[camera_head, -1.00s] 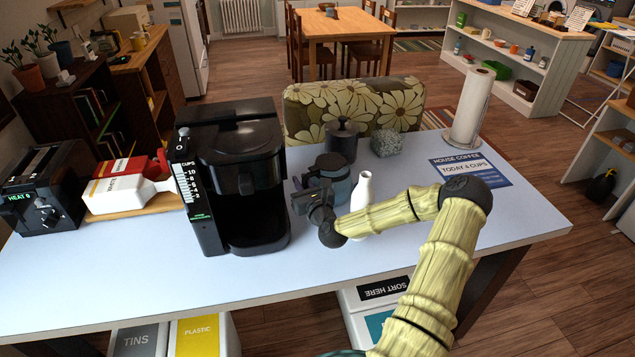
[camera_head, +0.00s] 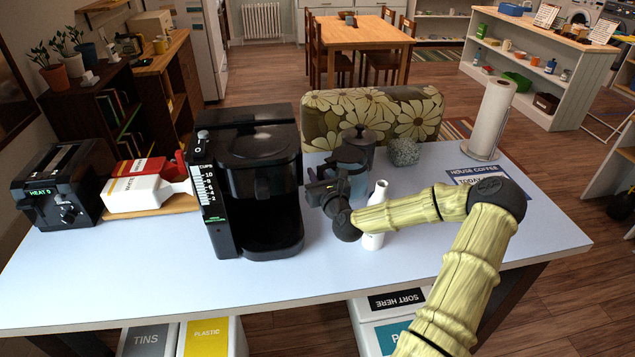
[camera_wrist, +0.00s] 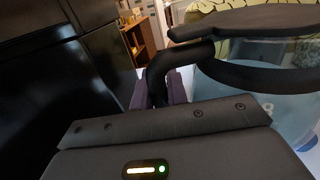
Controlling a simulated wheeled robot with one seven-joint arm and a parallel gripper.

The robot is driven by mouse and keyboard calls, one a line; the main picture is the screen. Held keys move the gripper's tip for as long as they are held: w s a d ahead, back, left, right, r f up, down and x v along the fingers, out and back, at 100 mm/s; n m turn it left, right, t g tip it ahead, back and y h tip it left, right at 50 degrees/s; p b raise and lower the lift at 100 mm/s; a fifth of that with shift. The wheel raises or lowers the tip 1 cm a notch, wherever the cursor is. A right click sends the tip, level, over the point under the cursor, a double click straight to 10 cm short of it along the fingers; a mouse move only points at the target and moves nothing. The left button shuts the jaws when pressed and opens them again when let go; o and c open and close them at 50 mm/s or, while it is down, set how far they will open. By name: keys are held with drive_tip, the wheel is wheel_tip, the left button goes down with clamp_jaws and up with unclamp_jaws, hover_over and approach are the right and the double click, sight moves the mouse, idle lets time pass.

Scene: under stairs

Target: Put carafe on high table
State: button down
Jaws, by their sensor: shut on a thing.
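A wooden table (camera_head: 358,32) stands far back; I cannot tell which table is the high one.
A black coffee maker (camera_head: 250,170) stands close left of my gripper. A white bottle (camera_head: 380,200) is close right of the carafe. A dark lidded canister (camera_head: 358,138) is just behind it, with a grey textured block (camera_head: 404,152) and paper roll (camera_head: 492,120) further right.

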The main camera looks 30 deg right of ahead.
wheel_tip(320, 180, up, 23)
idle(1.6)
idle(0.4)
drive_tip(key=shift+d, duration=0.1)
idle(0.3)
